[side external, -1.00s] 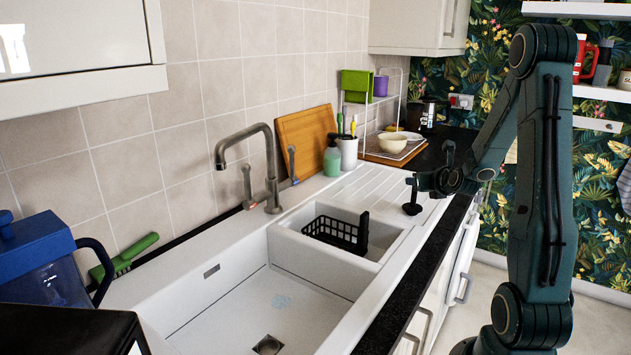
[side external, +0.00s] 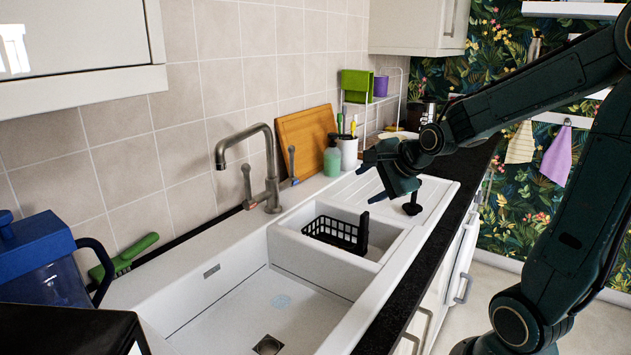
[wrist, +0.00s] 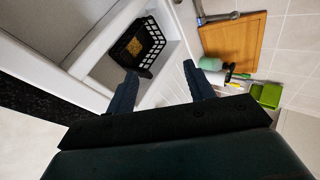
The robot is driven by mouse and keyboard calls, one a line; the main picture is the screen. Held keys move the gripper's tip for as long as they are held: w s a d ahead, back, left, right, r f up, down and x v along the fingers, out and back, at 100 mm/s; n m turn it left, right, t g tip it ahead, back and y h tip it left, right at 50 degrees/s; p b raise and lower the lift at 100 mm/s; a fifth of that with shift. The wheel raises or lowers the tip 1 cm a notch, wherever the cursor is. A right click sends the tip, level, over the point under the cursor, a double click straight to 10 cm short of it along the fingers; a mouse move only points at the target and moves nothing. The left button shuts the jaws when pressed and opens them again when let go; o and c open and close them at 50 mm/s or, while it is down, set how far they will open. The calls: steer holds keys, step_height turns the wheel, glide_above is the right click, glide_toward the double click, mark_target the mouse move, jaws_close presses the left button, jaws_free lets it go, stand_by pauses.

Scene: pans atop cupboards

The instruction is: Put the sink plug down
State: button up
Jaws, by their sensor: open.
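The black sink plug (side external: 412,208) stands upright on the ribbed drainboard (side external: 432,190), near the front edge of the white sink. It has a flat round base and a narrow stem. My gripper (side external: 370,180) is open and empty, raised above the drainboard to the left of the plug and apart from it. In the wrist view my two spread fingers (wrist: 160,88) have nothing between them. I cannot make out the plug in the wrist view.
A black basket (side external: 337,232) sits in the small basin, beside the large empty basin (side external: 260,310). The tap (side external: 268,160), green soap bottle (side external: 332,158), utensil pot (side external: 348,152) and wooden board (side external: 303,135) stand along the wall. A blue jug (side external: 45,265) is at the left.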

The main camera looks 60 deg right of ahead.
steer(key=s+a+r+n+g+y, duration=0.2)
steer(key=s+a+n+g+y, duration=0.1)
steer(key=s+a+n, duration=1.2)
steer(key=a+n, duration=0.1)
steer(key=n, duration=0.6)
steer(key=shift+s+r, duration=0.25)
steer(key=shift+a, duration=0.1)
